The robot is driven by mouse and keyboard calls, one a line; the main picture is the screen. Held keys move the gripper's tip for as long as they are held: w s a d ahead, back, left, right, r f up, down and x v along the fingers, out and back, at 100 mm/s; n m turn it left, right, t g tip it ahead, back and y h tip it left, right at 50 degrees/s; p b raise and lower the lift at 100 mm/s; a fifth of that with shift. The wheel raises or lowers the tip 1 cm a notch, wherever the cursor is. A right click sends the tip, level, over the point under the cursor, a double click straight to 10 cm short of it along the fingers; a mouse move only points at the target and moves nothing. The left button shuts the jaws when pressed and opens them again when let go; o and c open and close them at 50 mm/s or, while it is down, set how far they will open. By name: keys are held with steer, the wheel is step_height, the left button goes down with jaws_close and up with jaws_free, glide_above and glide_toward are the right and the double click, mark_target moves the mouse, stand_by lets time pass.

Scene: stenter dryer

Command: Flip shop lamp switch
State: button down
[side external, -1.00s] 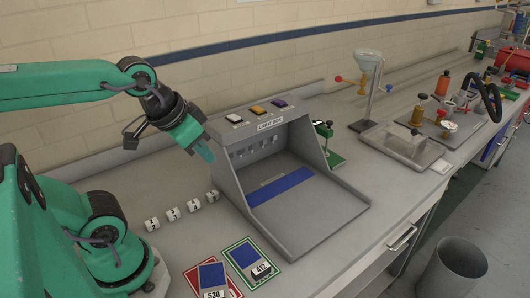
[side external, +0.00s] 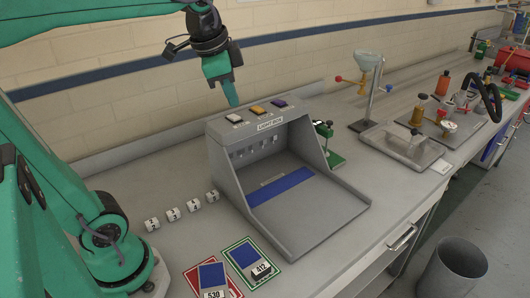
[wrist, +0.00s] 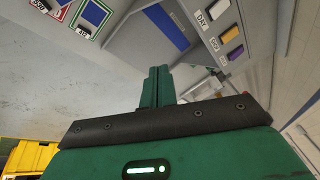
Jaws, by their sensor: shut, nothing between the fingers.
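The grey light box (side external: 225,165) stands on the bench with three switches along its top. They are a white switch (side external: 234,118), an orange switch (side external: 257,109) and a purple switch (side external: 279,103). In the wrist view the white switch (wrist: 218,9), orange switch (wrist: 229,35) and purple switch (wrist: 236,53) lie to the right of my fingers. The white one is labelled DAY; the orange one's label is too small to read surely. My gripper (side external: 232,98) is shut and empty, pointing down above the box's top near the white switch, apparently apart from it.
Several small numbered cubes (side external: 172,215) and cards with blue patches (side external: 245,258) lie on the bench left and front of the box. A green clamp-like tool (side external: 327,145) stands right of it. A yellow bin (wrist: 25,158) shows in the wrist view.

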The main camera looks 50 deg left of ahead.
steer(key=w+a+r+m+g, duration=0.2)
steer(key=w+a+r+m, duration=0.25)
steer(key=w, duration=0.35)
steer(key=m+g, duration=0.2)
steer(key=m, duration=0.6)
glide_above(260, 110)
steer(key=shift+w+a+f+n, duration=0.1)
steer(key=shift+f+n, duration=0.15)
steer(key=shift+f, duration=0.2)
steer(key=shift+f, duration=0.2)
steer(key=shift+f, duration=6.85)
steer(key=shift+f, duration=0.2)
steer(key=shift+a+r, duration=0.3)
steer(key=shift+a, duration=0.35)
